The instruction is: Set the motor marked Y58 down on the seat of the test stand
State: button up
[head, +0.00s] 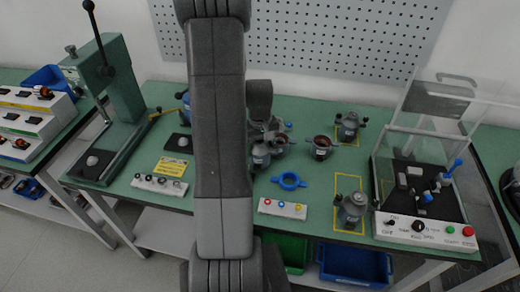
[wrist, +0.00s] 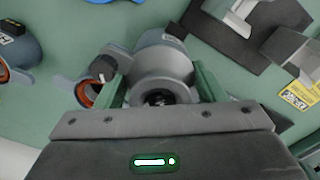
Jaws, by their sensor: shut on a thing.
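My gripper (wrist: 163,84) is shut on a grey round motor (wrist: 165,62), with one green finger on each side of it. The label on this motor is too small to read, so I cannot tell whether it is Y58. In the head view my arm hides much of the gripper, which is over the middle of the bench among several motors. The test stand (head: 420,230) is at the right, with its clear cover raised. Its dark bed (head: 425,205) holds grey blocks, and a blue-handled clamp (head: 447,175) is at its right. I cannot make out the seat clearly.
Other motors stand right of my arm (head: 320,148), at the back (head: 348,125) and in a yellow outline in front (head: 352,210). A green press (head: 115,95) stands left. The pegboard (head: 300,35) bounds the back.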

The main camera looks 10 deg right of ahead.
jog(key=shift+w+f, duration=0.1)
jog(key=shift+f, duration=0.95)
jog(key=shift+f, duration=0.15)
jog(key=o, duration=1.6)
